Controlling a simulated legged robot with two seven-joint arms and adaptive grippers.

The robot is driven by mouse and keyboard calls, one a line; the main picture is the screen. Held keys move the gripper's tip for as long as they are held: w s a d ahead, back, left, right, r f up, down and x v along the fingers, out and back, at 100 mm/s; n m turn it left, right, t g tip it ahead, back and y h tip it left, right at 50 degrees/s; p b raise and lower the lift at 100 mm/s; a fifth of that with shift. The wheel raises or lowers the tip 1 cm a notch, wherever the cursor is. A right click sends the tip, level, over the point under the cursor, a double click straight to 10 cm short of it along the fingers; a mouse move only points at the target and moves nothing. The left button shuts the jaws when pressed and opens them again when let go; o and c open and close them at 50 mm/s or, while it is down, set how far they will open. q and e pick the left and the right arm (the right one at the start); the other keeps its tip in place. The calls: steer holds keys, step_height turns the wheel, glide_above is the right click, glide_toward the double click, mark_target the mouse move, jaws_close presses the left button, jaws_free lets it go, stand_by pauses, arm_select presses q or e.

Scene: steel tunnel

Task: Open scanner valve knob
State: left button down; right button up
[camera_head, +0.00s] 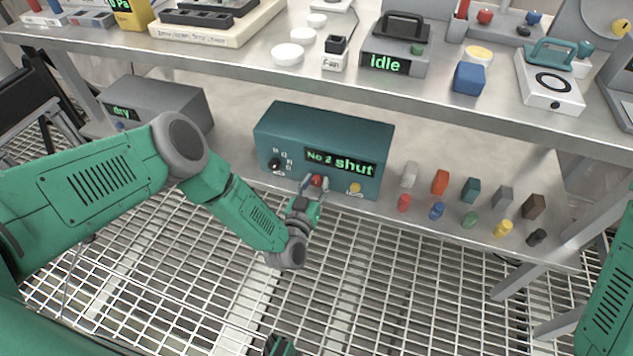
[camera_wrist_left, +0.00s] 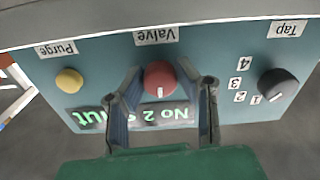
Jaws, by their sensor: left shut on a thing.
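The scanner is a teal box (camera_head: 270,128) on the lower shelf, with a display (camera_head: 340,162) reading "No 2 shut". Its red valve knob (camera_head: 317,181) is on the front face. In the left wrist view, the red knob (camera_wrist_left: 160,78) sits under the label "Valve", with a white pointer mark. My left gripper (camera_head: 314,186) is at the knob, its fingers on either side and shut on it; the fingers also show in the left wrist view (camera_wrist_left: 162,92). A yellow purge knob (camera_wrist_left: 69,80) and a black tap knob (camera_wrist_left: 277,86) flank it.
A grey box (camera_head: 165,105) reading "dry" stands left of the scanner. Several small coloured blocks (camera_head: 440,182) and cylinders stand to the right on the shelf. The tabletop edge (camera_head: 420,92) overhangs above. The grating floor in front is open.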

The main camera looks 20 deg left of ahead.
arm_select(q)
steer(key=m+p, duration=0.1)
steer(key=m, duration=0.3)
steer(key=shift+d+r, duration=0.1)
steer(key=m, duration=0.3)
steer(key=shift+m+p, duration=0.35)
steer(key=shift+m, duration=0.05)
steer(key=m, duration=0.4)
steer(key=shift+s+f+m+b, duration=0.15)
steer(key=shift+m+b, duration=0.3)
steer(key=shift+m, duration=2.05)
steer(key=shift+f, duration=0.1)
steer(key=c, duration=1.2)
jaws_free()
steer(key=shift+d, duration=0.1)
